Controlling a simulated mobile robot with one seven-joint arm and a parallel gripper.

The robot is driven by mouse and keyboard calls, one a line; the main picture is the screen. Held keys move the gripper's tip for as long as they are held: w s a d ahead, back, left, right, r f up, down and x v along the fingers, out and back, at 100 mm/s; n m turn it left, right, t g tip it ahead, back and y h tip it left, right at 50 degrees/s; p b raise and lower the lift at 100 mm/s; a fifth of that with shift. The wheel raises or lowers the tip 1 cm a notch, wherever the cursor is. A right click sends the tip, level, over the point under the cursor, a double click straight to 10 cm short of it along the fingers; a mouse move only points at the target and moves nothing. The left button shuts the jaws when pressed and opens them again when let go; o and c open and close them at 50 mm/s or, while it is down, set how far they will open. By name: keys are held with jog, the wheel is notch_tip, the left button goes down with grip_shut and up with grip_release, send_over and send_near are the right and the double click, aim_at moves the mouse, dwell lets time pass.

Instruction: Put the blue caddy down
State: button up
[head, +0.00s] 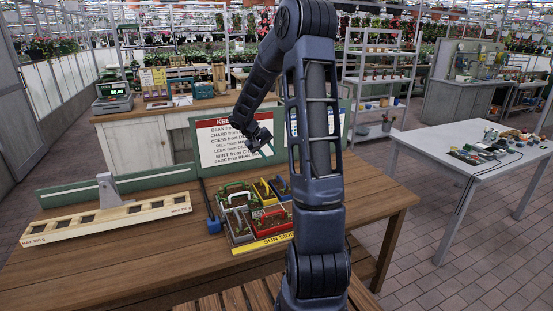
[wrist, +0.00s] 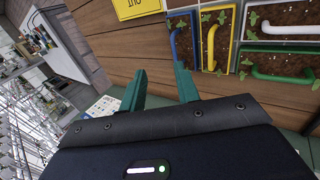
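The blue caddy (head: 283,187) stands in the tray (head: 241,247) on the wooden table, at the tray's far right corner beside the yellow caddy (head: 264,192). In the wrist view the blue caddy (wrist: 182,46) shows soil and a blue handle at the top, left of the yellow caddy (wrist: 213,42). My gripper (head: 266,148) is above and behind the tray, in front of the sign board. In the wrist view its two green fingers (wrist: 160,88) are apart with nothing between them. My arm may hide part of the tray's right side.
Red (head: 272,217) and white-handled (head: 237,196) caddies fill other parts of the tray. A sign board (head: 226,137) stands behind it. A pale slotted rack (head: 108,220) lies at the left. The table front (head: 110,275) is bare. A white table (head: 470,150) stands at the right.

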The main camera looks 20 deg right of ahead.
jog(key=s+a+r+t+y, duration=0.1)
jog(key=s+r, duration=0.4)
jog(key=s, duration=0.6)
jog(key=s+a+r+t+y, duration=0.2)
jog(key=s+a+r, duration=0.3)
jog(key=s, duration=0.6)
jog(key=s+a+r+t+y, duration=0.1)
jog(key=s+a+r+y, duration=0.2)
jog(key=s, duration=0.9)
notch_tip(320, 180, up, 3)
jog(key=shift+a+f+y, duration=0.15)
jog(key=shift+a+y, duration=0.15)
jog(key=shift+a, duration=0.35)
